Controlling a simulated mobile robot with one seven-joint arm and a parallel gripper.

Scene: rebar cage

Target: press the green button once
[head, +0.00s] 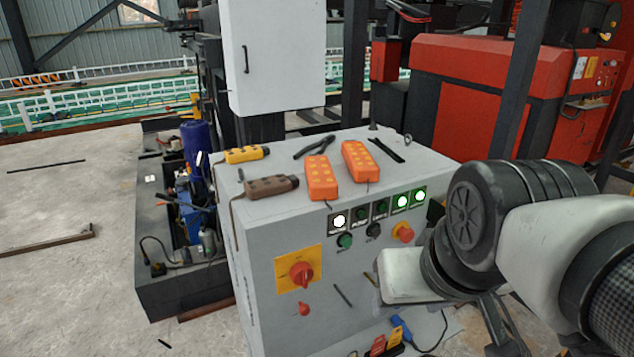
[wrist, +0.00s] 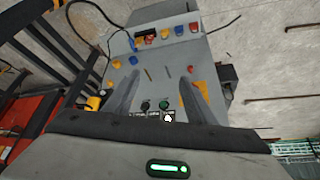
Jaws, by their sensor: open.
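The green button (head: 344,241) is a small round dark-green knob on the sloped front of the grey control cabinet (head: 262,226), below a lit white lamp (head: 340,221). It also shows in the wrist view (wrist: 163,104), next to a black button (wrist: 145,105). My gripper (wrist: 159,80) is open and empty, its two grey fingers on either side of these buttons in the wrist picture. The gap between fingertips and panel cannot be told. In the head view my arm is right of the panel, and the fingers cannot be made out.
A row of lamps (head: 381,208), some lit green, runs above the buttons. A red mushroom button (head: 403,232) and a red rotary switch (head: 301,273) on yellow flank the area. Orange pendants (head: 321,178) lie on the cabinet top. Coloured plugs (head: 396,335) are low in front.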

